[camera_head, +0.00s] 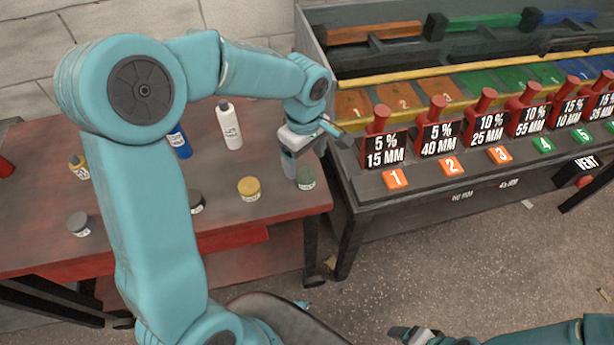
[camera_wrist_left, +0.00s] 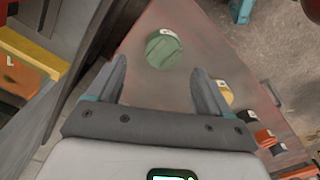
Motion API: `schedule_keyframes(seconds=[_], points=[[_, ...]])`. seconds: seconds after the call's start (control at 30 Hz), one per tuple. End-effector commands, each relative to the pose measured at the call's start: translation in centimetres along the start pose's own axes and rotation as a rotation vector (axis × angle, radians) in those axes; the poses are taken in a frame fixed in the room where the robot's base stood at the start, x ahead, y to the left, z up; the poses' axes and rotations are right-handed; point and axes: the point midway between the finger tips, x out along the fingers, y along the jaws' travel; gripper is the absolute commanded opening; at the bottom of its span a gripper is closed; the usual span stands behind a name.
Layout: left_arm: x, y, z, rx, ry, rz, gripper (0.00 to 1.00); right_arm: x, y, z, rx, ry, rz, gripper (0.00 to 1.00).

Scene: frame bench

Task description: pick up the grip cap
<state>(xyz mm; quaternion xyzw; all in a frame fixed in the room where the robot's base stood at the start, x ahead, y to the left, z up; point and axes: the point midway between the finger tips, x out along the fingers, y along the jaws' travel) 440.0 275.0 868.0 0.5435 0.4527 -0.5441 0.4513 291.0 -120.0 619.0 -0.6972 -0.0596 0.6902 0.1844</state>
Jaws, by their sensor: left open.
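Several small capped jars stand on the red table; I cannot read which label names the grip cap. A green cap (camera_head: 306,178) sits near the table's right edge, and it also shows in the left wrist view (camera_wrist_left: 163,48). A yellow cap (camera_head: 249,188) stands to its left, and it shows in the left wrist view (camera_wrist_left: 222,92). My left gripper (camera_head: 325,135) is open above the table's right edge. In the left wrist view its empty fingers (camera_wrist_left: 158,78) stand apart, with the green cap ahead between them. My right gripper (camera_head: 408,334) is partly cut off at the bottom.
The red table (camera_head: 110,200) also holds a white bottle (camera_head: 229,126), a blue bottle (camera_head: 180,143) and a grey cap (camera_head: 78,223). A dark bench (camera_head: 380,183) with red labelled blocks stands close on the right. A gap separates the two.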

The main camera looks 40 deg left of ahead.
Motion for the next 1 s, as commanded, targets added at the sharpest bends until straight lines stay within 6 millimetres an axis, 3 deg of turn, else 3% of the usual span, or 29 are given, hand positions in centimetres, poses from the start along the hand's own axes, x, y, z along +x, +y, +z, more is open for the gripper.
schedule_keyframes(seconds=[0.3, 0.6, 0.63, 0.8, 0.83, 1.0], points=[[4.5, -0.2, 0.2, -0.001, -0.002, -0.003, 0.8, 0.1, 0.0, 0.0, 0.0, 0.0, 0.0, 0.73], [5.2, 0.0, 0.3, 0.0, -0.001, 0.0, 0.8, 0.1, 0.0, 0.0, 0.0, 0.0, 0.0, 0.73], [5.2, 0.0, 0.3, 0.0, -0.001, 0.0, 0.77, 0.1, 0.0, 0.0, 0.0, 0.0, 0.0, 0.73], [5.2, 0.0, 0.3, 0.0, -0.002, 0.0, 0.21, 0.1, 0.0, 0.0, 0.0, 0.0, 0.0, 0.73], [5.2, 0.0, 0.3, 0.0, -0.002, 0.0, 0.17, 0.1, 0.0, 0.0, 0.0, 0.0, 0.0, 0.73], [5.2, 0.0, 0.3, -0.001, -0.001, 0.001, 0.17, 0.1, 0.0, 0.0, 0.0, 0.0, 0.0, 0.73]])
